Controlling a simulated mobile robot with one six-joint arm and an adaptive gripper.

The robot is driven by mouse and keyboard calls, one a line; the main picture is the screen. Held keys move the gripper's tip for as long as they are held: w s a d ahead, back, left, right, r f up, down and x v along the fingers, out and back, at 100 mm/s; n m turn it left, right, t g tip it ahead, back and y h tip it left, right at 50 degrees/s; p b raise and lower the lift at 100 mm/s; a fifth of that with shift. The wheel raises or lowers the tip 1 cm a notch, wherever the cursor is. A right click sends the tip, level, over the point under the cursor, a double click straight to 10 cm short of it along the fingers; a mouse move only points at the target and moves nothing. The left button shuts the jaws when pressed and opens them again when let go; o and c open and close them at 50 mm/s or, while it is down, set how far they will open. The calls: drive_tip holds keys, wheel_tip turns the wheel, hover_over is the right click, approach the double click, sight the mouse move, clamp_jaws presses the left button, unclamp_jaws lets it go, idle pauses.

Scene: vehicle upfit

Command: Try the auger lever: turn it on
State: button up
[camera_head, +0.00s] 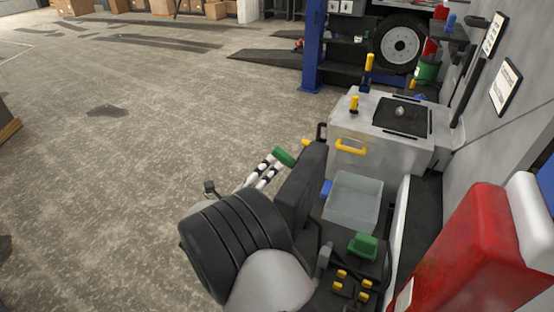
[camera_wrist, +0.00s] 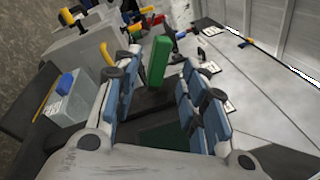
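A green upright bar (camera_wrist: 158,65), which looks like a lever handle, stands between the fingers of my gripper (camera_wrist: 163,58) in the wrist view. The fingers are apart, with a visible gap on each side of the bar. I cannot tell how far the bar is from the fingertips in depth, and I see no contact. The lower end of the bar and its mount are not clear against a dark surface. In the head view there is a green bar (camera_head: 284,157) beside white and black banded parts, and a green block (camera_head: 363,245) lower right. I cannot tell which matches the wrist view.
A clear bin (camera_head: 355,203) sits before a grey cabinet (camera_head: 388,145) with a yellow handle (camera_head: 351,147). Several yellow knobs (camera_head: 341,274) sit near the green block. A red box (camera_head: 475,245) is close on the right, by the wall. The floor at left is mostly open.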

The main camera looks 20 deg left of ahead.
drive_tip(key=shift+v, duration=2.3)
